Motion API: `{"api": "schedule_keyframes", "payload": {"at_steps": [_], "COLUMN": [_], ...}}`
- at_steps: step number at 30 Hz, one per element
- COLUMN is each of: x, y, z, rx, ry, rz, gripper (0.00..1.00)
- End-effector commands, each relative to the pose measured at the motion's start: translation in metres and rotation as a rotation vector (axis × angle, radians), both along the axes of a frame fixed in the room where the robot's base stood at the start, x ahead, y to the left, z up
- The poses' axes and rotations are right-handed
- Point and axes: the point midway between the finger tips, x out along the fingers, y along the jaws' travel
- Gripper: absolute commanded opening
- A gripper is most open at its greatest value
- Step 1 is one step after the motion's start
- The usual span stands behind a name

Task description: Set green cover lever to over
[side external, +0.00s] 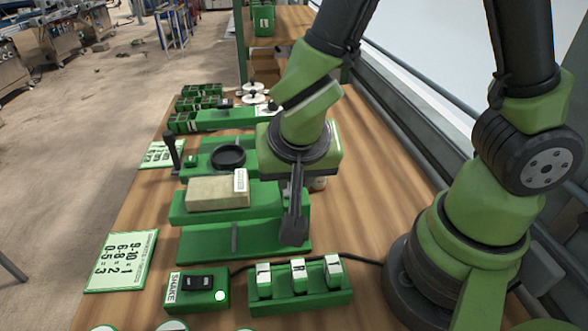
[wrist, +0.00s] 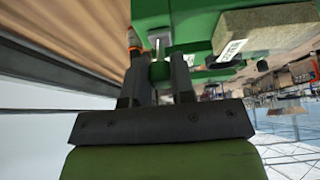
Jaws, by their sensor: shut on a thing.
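My gripper (side external: 293,236) points down at the right end of the green machine in the side external view. In the wrist view my gripper (wrist: 156,78) is shut on the green knob of the cover lever (wrist: 159,70), with a pale metal stem (wrist: 160,46) beyond it. The fingers hide the lever in the side external view, so its angle there cannot be told. The green machine (side external: 200,243) has a raised green deck carrying a tan block (side external: 215,194) with a white label.
A SHAKE switch box (side external: 198,302) and a green base with three white rockers (side external: 300,300) stand in front. A black-handled lever (side external: 172,152) rises at the left. Green seed trays (side external: 200,97) lie behind. Bare wooden bench (side external: 385,185) shows at the right.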

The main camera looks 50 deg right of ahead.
Motion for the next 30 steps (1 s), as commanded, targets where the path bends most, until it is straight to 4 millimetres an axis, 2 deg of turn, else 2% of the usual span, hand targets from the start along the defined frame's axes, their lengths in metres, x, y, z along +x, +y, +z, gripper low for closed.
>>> {"api": "schedule_keyframes", "payload": {"at_steps": [5,6,9,20,25,30], "x": [0.000,0.000,0.000,-0.001,-0.008,-0.018], "y": [0.000,0.000,0.000,0.002,0.010,0.021], "z": [0.000,0.000,0.000,0.004,0.024,0.056], "rx": [0.000,0.000,0.000,0.001,0.006,0.007], "ry": [0.000,0.000,0.001,-0.004,-0.006,-0.008], "rz": [0.002,0.002,0.002,0.000,0.002,0.003], "gripper": [0.00,0.28,0.49,0.49,0.49,0.49]}}
